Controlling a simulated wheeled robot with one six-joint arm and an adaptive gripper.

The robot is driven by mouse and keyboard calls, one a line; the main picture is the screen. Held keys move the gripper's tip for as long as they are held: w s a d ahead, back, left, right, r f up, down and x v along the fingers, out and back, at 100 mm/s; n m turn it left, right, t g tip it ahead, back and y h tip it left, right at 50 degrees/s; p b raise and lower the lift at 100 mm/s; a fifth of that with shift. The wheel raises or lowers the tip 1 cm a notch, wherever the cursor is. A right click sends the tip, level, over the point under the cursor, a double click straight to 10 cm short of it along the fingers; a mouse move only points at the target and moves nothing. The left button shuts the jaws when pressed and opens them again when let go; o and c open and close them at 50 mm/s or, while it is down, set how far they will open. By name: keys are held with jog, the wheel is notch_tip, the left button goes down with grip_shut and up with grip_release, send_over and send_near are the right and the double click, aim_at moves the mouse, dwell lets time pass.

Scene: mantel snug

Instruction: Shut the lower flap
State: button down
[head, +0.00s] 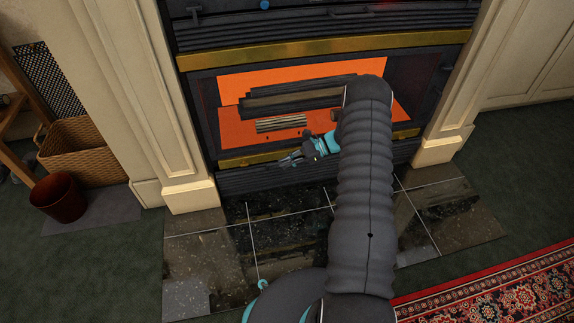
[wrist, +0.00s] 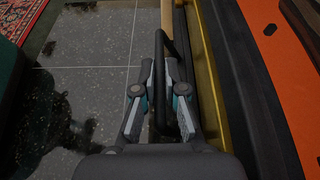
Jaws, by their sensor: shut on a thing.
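The lower flap (head: 265,178) is the dark slatted panel at the foot of the fireplace, below a brass strip (head: 240,160). My gripper (head: 287,160) is in front of it, partly overlapping the strip. In the wrist view, my gripper (wrist: 159,75) has its two fingers on either side of a dark bar handle (wrist: 161,45) and is shut on it. The handle stands out from a dark panel beside the brass strip. My arm hides the right part of the flap, and I cannot tell how far it stands open.
Black hearth tiles (head: 285,220) lie clear in front of the fireplace. Cream pillars (head: 180,130) flank it. A wicker basket (head: 80,155) and a dark red bin (head: 60,198) stand at the left. A patterned rug (head: 510,295) lies at the lower right.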

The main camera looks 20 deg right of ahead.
jog(key=c, duration=1.2)
grip_release()
jog(key=shift+c, duration=0.2)
jog(key=v, duration=1.2)
